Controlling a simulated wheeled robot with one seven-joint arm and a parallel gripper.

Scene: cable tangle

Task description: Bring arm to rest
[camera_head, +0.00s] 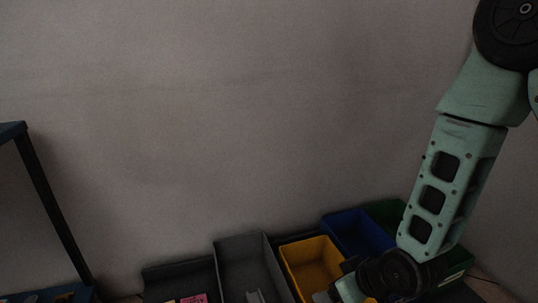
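My arm comes down from the upper right of the head view, with pale green links and dark joints. Its lower end sits in front of the bins at the bottom right. The fingertips of my gripper are not visible, so I cannot see whether it is open or shut or holds anything.
A row of bins stands against the wall: a black one (180,278), a grey one (243,247), a yellow one (309,256), a blue one (357,232) and a green one (386,212). My arm partly covers the right-hand bins. A dark-framed rack (49,205) stands at left. The upper middle is clear.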

